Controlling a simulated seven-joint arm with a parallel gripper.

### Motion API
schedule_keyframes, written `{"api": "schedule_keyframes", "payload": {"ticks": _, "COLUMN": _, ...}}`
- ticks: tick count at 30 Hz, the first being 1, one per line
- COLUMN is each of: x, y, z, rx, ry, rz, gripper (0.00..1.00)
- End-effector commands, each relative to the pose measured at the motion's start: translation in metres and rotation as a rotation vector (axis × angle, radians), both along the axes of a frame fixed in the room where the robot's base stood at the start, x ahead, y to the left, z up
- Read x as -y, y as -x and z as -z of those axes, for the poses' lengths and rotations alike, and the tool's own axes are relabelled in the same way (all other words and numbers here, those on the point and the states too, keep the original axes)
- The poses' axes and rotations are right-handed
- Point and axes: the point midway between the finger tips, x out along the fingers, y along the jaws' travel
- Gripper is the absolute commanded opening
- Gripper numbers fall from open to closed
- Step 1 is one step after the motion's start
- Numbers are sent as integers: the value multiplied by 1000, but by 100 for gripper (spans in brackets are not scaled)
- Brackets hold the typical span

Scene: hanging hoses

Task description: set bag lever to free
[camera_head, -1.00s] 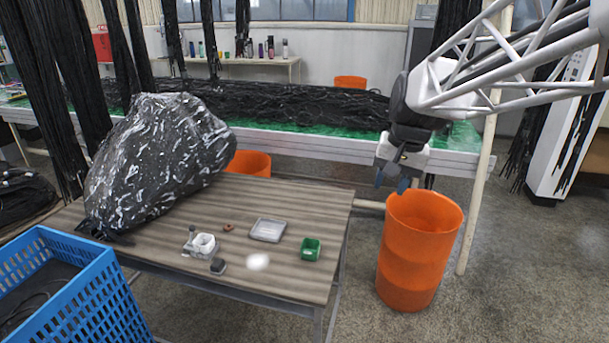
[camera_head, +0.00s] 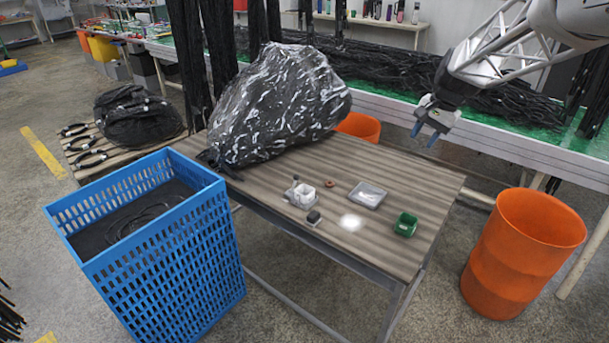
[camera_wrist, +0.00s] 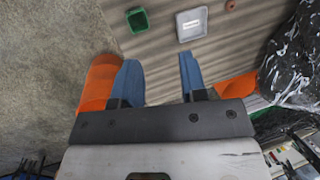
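The big black bag (camera_head: 275,105), shiny with white glints, rests on the back left of the wooden table. A small white fixture (camera_head: 303,194) with a short grey upright piece stands on the table in front of it; it may carry the lever, but the setting is too small to read. My gripper (camera_head: 424,134) hangs above the table's back right part, apart from everything. In the wrist view my gripper (camera_wrist: 160,78) shows two blue fingers spread with an empty gap. The bag (camera_wrist: 296,65) is at that view's right edge; the fixture is out of it.
On the table are a grey tray (camera_head: 367,195), a green box (camera_head: 405,224), a small dark block (camera_head: 314,217) and a reddish ring (camera_head: 330,183). A blue crate (camera_head: 190,250) stands at front left, an orange barrel (camera_head: 520,255) at right. Black hoses hang behind the bag.

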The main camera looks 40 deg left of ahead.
Motion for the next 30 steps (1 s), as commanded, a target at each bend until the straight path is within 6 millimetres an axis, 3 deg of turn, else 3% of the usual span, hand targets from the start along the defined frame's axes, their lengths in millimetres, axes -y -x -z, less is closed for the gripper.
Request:
{"api": "schedule_keyframes", "payload": {"ticks": 16, "x": -146, "y": -42, "z": 73, "rx": -98, "ry": -23, "rz": -14, "gripper": 39}}
{"api": "schedule_keyframes", "payload": {"ticks": 30, "x": -272, "y": -48, "z": 152, "rx": -184, "ry": -32, "rz": -24, "gripper": 39}}
